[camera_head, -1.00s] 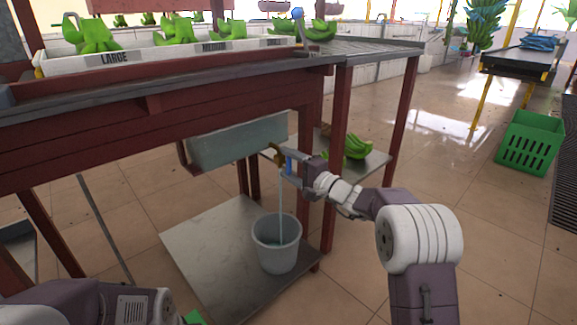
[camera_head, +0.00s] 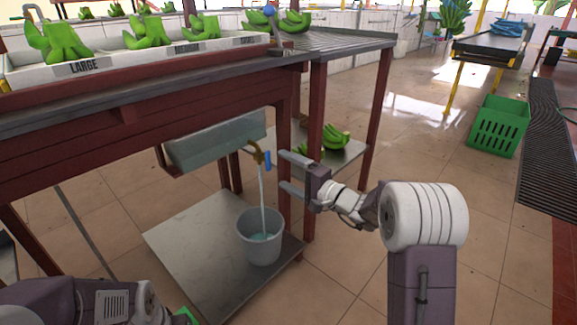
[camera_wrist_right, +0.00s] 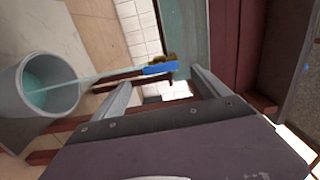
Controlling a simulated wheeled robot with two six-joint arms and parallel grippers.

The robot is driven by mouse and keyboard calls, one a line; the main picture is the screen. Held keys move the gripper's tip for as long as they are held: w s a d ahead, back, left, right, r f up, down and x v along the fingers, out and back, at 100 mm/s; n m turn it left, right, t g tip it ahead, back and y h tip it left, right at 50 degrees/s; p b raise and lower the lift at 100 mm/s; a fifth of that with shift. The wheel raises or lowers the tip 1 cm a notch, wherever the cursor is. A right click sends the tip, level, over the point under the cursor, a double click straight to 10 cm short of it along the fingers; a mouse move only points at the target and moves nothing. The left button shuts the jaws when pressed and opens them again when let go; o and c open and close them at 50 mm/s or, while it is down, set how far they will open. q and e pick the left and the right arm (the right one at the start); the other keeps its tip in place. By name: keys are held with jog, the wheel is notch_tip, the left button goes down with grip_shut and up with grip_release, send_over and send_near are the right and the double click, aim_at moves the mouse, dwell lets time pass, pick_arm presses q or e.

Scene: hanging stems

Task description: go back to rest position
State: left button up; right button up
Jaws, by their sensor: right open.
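My right gripper (camera_head: 284,172) is open and empty, just right of the brass tap (camera_head: 256,150) with its blue handle (camera_head: 267,160). In the right wrist view, the blue handle (camera_wrist_right: 160,68) shows beyond and between the open fingers (camera_wrist_right: 162,82), apart from them. Water runs from the tap into a grey bucket (camera_head: 250,220), which holds some water; the bucket also shows in the right wrist view (camera_wrist_right: 20,100). Part of my left arm shows at the bottom left of the head view; its gripper is out of view.
The tap is on a grey trough (camera_head: 215,138) below the red-framed table (camera_head: 130,118). The bucket stands on a low metal shelf (camera_head: 185,245). Bananas (camera_head: 336,136) lie on a side shelf close behind my right gripper. A green crate (camera_head: 498,125) stands right; the floor between is clear.

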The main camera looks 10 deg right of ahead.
jog(key=shift+s+d, duration=0.3)
jog(key=shift+s, duration=0.1)
